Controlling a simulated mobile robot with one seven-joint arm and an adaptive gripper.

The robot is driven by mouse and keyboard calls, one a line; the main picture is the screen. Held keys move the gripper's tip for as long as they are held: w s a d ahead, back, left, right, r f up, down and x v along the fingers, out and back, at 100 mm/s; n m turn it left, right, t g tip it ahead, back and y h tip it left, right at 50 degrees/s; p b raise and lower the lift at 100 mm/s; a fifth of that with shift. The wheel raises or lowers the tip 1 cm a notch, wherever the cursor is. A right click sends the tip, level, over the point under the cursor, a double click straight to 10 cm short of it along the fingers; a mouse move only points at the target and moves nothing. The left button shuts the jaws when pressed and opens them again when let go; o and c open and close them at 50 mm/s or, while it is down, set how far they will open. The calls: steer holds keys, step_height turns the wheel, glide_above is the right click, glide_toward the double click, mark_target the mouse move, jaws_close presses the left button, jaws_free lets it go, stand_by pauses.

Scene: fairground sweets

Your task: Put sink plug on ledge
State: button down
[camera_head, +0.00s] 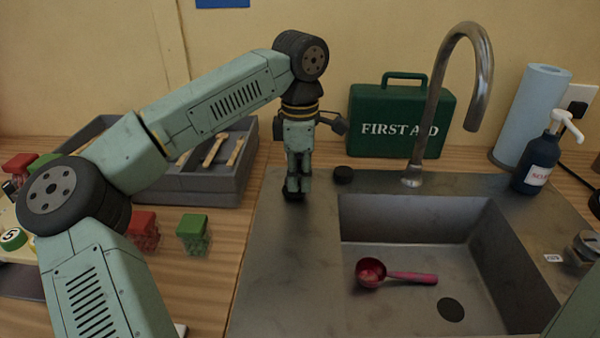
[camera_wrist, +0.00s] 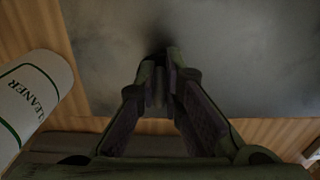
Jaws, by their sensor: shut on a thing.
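My gripper (camera_head: 294,188) points straight down at the left steel ledge (camera_head: 275,250) of the sink. Its fingers are close together on a small dark thing, which I take to be the sink plug (camera_head: 294,196). The plug is low at the ledge surface; I cannot tell whether it touches. In the wrist view my gripper (camera_wrist: 162,62) is over the grey steel, with a dark shadow just beyond the fingertips. The fingers hide most of the plug there. The basin (camera_head: 470,260) has a dark drain hole (camera_head: 451,309).
A green first aid box (camera_head: 400,125) stands behind. A pink scoop (camera_head: 410,277) lies in the basin. A cleaner bottle (camera_wrist: 30,95) is close in the wrist view. The front-left ledge is clear.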

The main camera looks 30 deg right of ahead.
mark_target(300, 175)
steer(key=shift+f, duration=0.15)
steer(key=shift+f, duration=0.15)
steer(key=shift+f, duration=0.15)
steer(key=c, duration=1.7)
jaws_free()
step_height(300, 175, up, 13)
steer(key=b, duration=0.1)
steer(key=shift+f, duration=0.2)
